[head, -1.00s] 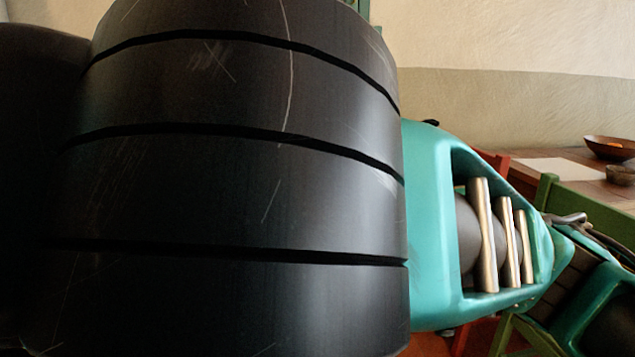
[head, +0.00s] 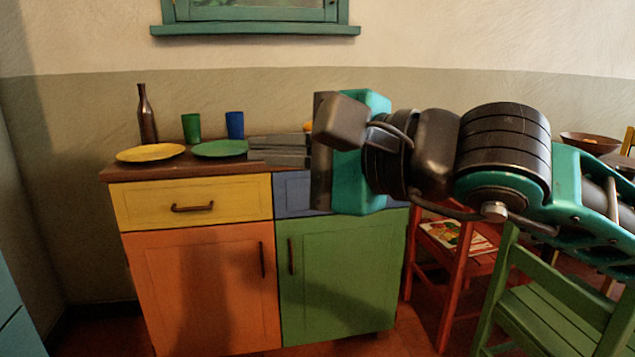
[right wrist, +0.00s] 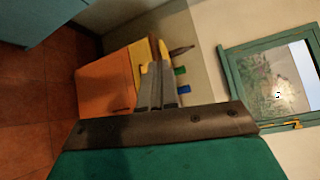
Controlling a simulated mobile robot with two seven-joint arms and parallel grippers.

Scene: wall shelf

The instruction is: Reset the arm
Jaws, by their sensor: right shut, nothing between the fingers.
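My right gripper (head: 258,152) reaches in from the right side of the head view, in front of the sideboard. Its grey fingers point left, are together and hold nothing. They appear level with the sideboard top and overlap it in the picture; I see no clear contact. In the right wrist view the shut fingers (right wrist: 155,72) point toward the sideboard, with nothing between them. My left gripper is in neither view.
The sideboard (head: 200,262) carries a brown bottle (head: 147,115), a yellow plate (head: 150,153), a green plate (head: 220,148), a green cup (head: 191,128) and a blue cup (head: 235,125). A red chair (head: 455,265) and green chair (head: 560,305) stand right.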

